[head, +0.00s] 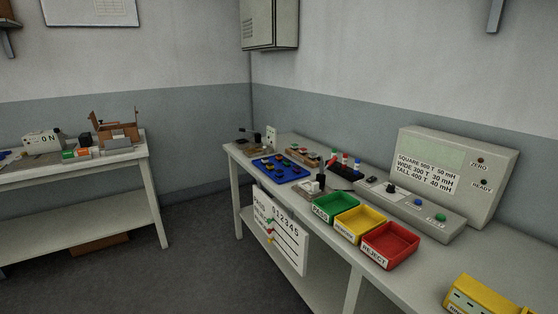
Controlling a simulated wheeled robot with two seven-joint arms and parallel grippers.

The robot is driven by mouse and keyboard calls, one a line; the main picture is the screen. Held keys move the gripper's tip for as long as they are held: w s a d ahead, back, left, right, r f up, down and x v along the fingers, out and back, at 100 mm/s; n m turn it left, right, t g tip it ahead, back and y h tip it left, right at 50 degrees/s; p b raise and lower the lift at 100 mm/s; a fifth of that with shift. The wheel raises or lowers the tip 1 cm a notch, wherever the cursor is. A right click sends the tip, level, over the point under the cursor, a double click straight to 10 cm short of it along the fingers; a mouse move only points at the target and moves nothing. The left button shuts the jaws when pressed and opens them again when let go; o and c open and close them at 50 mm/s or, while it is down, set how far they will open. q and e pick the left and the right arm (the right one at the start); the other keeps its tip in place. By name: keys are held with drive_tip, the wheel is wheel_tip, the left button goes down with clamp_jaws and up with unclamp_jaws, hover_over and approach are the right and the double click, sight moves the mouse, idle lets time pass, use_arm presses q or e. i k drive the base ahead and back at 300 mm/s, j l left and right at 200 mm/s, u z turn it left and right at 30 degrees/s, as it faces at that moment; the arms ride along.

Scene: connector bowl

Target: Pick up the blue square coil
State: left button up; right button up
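Neither of my grippers shows in the head view. A blue tray (282,169) lies on the right-hand bench, toward its far left end, with several small dark and coloured pieces on it. A black rack (345,171) behind it holds upright parts with red, blue and green showing. I cannot tell which small piece, if any, is the blue square coil; they are too small at this distance.
Green (336,207), yellow (360,222) and red (390,245) bins line the front edge of the right-hand bench (345,252). A grey meter (455,170) stands behind them. A yellow box (480,297) is at lower right. Another bench (75,166) stands left; open floor lies between.

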sight(279, 173)
drive_tip(key=i+j+z, duration=0.15)
drive_tip(key=i+j, duration=0.35)
drive_tip(key=i+j+z, duration=0.15)
drive_tip(key=i+j, duration=0.3)
drive_tip(key=i+j+z, duration=0.15)
drive_tip(key=i+j, duration=0.3)
drive_tip(key=j, duration=0.2)
